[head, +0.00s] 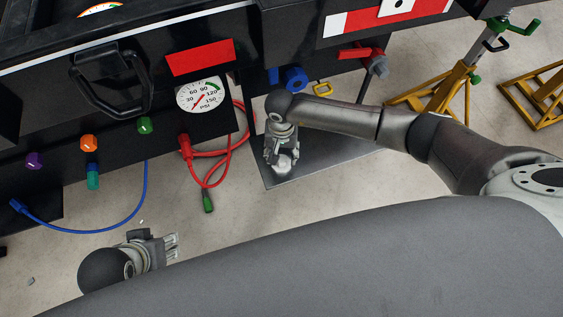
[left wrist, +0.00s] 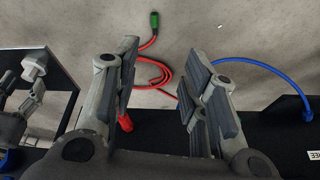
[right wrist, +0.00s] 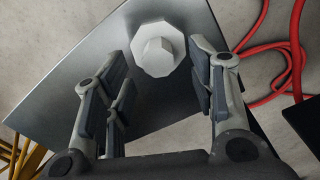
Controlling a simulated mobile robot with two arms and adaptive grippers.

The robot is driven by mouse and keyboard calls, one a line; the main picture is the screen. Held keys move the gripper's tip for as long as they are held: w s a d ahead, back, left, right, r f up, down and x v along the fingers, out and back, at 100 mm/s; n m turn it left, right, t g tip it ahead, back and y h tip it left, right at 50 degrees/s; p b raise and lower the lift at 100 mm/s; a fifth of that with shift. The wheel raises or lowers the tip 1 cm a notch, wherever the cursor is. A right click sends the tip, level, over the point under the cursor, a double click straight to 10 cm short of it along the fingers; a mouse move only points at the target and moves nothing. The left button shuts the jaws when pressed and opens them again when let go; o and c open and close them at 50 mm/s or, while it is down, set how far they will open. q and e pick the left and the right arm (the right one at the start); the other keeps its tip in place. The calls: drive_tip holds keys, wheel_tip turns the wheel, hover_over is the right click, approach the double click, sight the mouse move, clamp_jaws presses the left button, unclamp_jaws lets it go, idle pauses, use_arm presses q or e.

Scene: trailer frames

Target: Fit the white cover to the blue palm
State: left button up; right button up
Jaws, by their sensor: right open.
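The white cover (right wrist: 158,50) is an octagonal piece with a raised hub. It lies on a grey metal plate (right wrist: 95,75), just beyond my right fingertips. My right gripper (right wrist: 160,70) is open, its fingers apart on either side of the cover's near side and not closed on it. In the head view the right gripper (head: 282,158) points down at the plate and partly hides the cover. The blue palm (head: 295,78) is on the dark trailer front, above the right gripper. My left gripper (head: 172,246) is low at the left; its fingers (left wrist: 158,85) are apart and empty.
A pressure gauge (head: 200,94), a red cable (head: 212,165) and a blue cable (head: 100,228) are on the trailer front at the left. A red palm (head: 362,53) is right of the blue one. Yellow stands (head: 440,95) are at the right. The floor between the grippers is mostly clear.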

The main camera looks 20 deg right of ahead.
wheel_tip(320, 180, down, 3)
drive_tip(key=shift+r, duration=0.1)
use_arm(q)
drive_tip(key=w, duration=0.1)
drive_tip(key=w+d+r+t, duration=0.1)
drive_tip(key=w, duration=0.1)
drive_tip(key=w+t, duration=0.1)
drive_tip(key=shift+w+d+r+h, duration=0.15)
drive_tip(key=shift+w+d+h, duration=0.05)
drive_tip(key=shift+h, duration=0.1)
use_arm(e)
drive_tip(key=c, duration=1)
drive_tip(key=shift+r, duration=0.15)
